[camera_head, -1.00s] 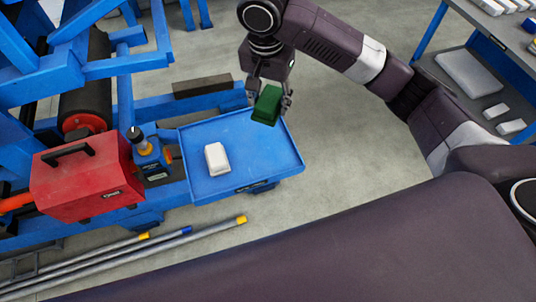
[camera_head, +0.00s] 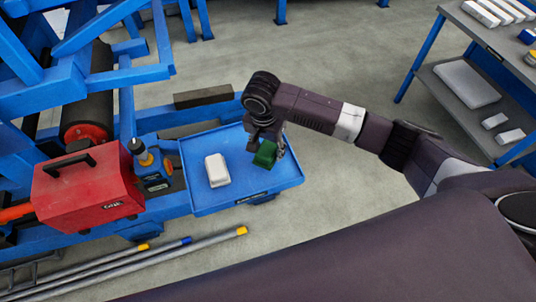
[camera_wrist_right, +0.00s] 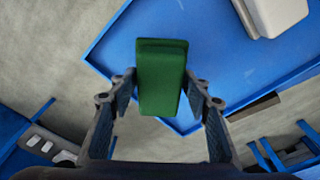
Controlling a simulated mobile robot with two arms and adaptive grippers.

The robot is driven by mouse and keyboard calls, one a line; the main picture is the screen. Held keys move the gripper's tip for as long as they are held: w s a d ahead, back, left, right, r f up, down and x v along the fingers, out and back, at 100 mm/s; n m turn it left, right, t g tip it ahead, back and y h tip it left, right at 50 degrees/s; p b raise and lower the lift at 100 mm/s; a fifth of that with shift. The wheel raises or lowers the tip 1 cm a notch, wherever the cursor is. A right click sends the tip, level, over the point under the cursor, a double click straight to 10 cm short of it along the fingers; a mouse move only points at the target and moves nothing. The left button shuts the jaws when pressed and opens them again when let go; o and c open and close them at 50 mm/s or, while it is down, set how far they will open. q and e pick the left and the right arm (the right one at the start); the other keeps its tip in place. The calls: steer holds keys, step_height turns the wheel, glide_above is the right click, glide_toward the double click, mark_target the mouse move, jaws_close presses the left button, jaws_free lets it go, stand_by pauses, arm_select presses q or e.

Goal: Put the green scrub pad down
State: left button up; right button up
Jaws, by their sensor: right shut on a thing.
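The green scrub pad (camera_head: 264,154) is held in my right gripper (camera_head: 268,146) over the right part of the blue tray (camera_head: 225,197). In the right wrist view the pad (camera_wrist_right: 162,80) sits between the two fingers of my right gripper (camera_wrist_right: 163,95), which are shut on its sides. The blue tray (camera_wrist_right: 120,35) lies below the pad in that view. Whether the pad touches the tray is hard to tell. A white block (camera_head: 217,170) lies on the tray, left of the pad and apart from it. My left gripper is not in view.
A red toolbox (camera_head: 87,187) and a blue-and-orange device (camera_head: 150,165) stand left of the tray. Long metal poles (camera_head: 130,265) lie on the floor in front. A shelf unit (camera_head: 425,60) stands at the right. The tray's front right part is clear.

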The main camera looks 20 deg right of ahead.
mark_target(268, 156)
steer(key=shift+f, duration=1.85)
steer(key=o, duration=1.3)
steer(key=shift+f, duration=0.15)
steer(key=r, duration=0.8)
steer(key=s+a+r, duration=0.1)
steer(key=r, duration=0.3)
steer(key=shift+s+r+b, duration=0.1)
steer(key=shift+r+b, duration=0.05)
steer(key=shift+b, duration=0.25)
